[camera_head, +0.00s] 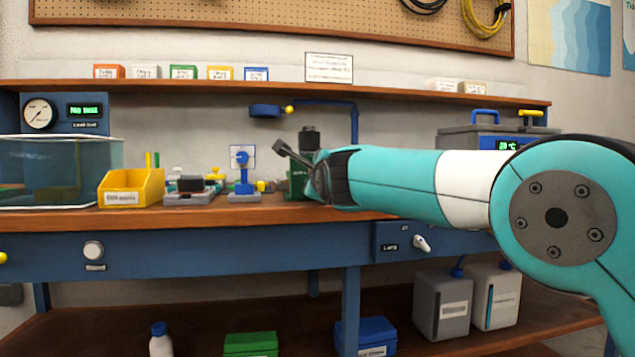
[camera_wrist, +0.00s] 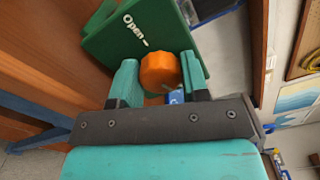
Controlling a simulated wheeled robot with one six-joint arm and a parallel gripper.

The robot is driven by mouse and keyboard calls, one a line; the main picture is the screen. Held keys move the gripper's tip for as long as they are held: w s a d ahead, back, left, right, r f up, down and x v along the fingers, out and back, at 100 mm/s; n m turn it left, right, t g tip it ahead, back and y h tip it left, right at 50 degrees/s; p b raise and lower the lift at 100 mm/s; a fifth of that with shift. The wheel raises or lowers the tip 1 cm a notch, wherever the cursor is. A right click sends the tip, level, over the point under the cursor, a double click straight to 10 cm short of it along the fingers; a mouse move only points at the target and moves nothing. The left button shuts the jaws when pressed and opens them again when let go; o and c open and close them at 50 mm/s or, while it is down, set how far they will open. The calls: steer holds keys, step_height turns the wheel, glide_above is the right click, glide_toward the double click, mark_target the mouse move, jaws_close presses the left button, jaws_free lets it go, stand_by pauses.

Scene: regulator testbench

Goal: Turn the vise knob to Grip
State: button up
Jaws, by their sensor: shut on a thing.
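The vise (camera_wrist: 130,30) is a green block with a white "Open" label and a short mark, seen close up in the wrist view. Its orange knob (camera_wrist: 158,70) lies between the two teal fingers of my gripper (camera_wrist: 160,75), which is shut on it. A "Grip" label is not visible. In the head view, part of the green vise (camera_head: 297,182) shows on the bench beside the end of my arm. My wrist hides the rest of it, and the knob does not show there.
The wooden bench (camera_head: 150,219) holds a yellow bin (camera_head: 130,188), a clear tank (camera_head: 60,170) and a small blue stand (camera_head: 243,185) left of the vise. A blue pipe (camera_head: 354,125) rises behind my arm. A white lever (camera_head: 421,243) sits on the bench front.

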steer(key=shift+f+m+b, duration=0.1)
steer(key=shift+m+b, duration=0.35)
steer(key=shift+m, duration=0.75)
steer(key=o, duration=0.9)
steer(key=shift+b+v, duration=0.35)
steer(key=shift+v, duration=8.4)
steer(key=shift+d, duration=0.1)
